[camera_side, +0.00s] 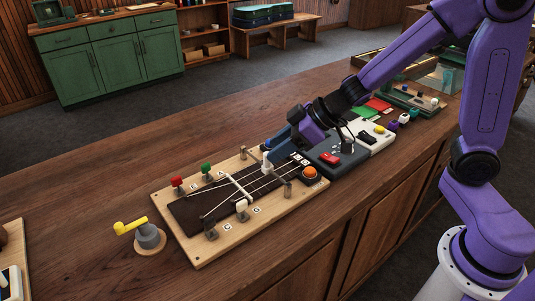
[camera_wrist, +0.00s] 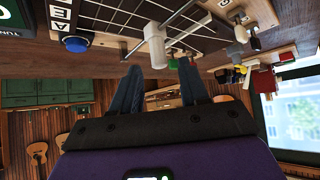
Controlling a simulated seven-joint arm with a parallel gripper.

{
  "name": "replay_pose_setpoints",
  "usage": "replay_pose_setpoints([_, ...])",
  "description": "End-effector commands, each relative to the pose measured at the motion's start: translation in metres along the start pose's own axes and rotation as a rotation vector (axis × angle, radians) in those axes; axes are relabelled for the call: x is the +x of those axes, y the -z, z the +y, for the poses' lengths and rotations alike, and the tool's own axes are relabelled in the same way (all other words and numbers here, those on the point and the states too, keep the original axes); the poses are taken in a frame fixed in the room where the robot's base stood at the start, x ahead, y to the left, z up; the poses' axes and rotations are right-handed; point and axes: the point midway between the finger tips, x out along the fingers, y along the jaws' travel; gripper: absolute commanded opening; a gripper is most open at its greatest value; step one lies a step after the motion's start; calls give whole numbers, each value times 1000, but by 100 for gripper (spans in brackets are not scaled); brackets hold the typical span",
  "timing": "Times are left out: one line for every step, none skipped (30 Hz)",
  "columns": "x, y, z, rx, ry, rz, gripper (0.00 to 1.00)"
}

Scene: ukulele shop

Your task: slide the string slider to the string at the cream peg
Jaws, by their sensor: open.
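The string slider (camera_side: 267,161) is a small white upright block on a thin cross rod over the strings of a wooden string board (camera_side: 190,250). In the wrist view the white slider (camera_wrist: 155,47) is just beyond the gap between my fingertips. My gripper (camera_side: 277,149) is open and empty, low over the board close to the slider; contact cannot be told. The cream peg (camera_side: 242,206) stands on the board's near side. A red peg (camera_side: 177,182) and a green peg (camera_side: 206,169) stand on its far side. A dark peg (camera_side: 210,226) is at the near left. My gripper hides part of the rod.
A white bar (camera_side: 235,184) crosses the strings. Posts (camera_side: 287,189) stand at the board's edges. An orange button (camera_side: 310,173) is at its right end. Grey and white devices (camera_side: 370,137) stand to the right. A yellow-handled crank (camera_side: 149,236) is at the left. The counter behind is clear.

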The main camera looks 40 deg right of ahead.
Motion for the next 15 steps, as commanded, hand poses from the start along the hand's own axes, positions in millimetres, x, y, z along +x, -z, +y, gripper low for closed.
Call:
replay_pose_setpoints([4, 0, 0, 1, 0, -1, 44])
replay_pose_setpoints([6, 0, 0, 1, 0, -1, 44])
replay_pose_setpoints([8, 0, 0, 1, -1, -1, 44])
replay_pose_setpoints([10, 0, 0, 0, -2, -1, 44])
replay_pose_setpoints([12, -1, 1, 1, -3, -1, 44])
replay_pose_setpoints([16, -1, 0, 1, -2, -2, 44])
replay_pose_setpoints([19, -1, 0, 1, -1, -2, 44])
replay_pose_setpoints([21, 0, 0, 1, 0, -1, 44])
replay_pose_setpoints([24, 0, 0, 1, 0, -1, 44])
replay_pose_setpoints([27, 0, 0, 1, 0, 0, 44])
replay_pose_setpoints([29, 0, 0, 0, 0, -1, 44])
replay_pose_setpoints([31, 0, 0, 0, 0, -1, 44])
replay_pose_setpoints([33, 0, 0, 0, -1, -1, 44])
replay_pose_setpoints([34, 0, 0, 0, -1, -1, 44])
replay_pose_setpoints([36, 0, 0, 0, -2, 0, 44])
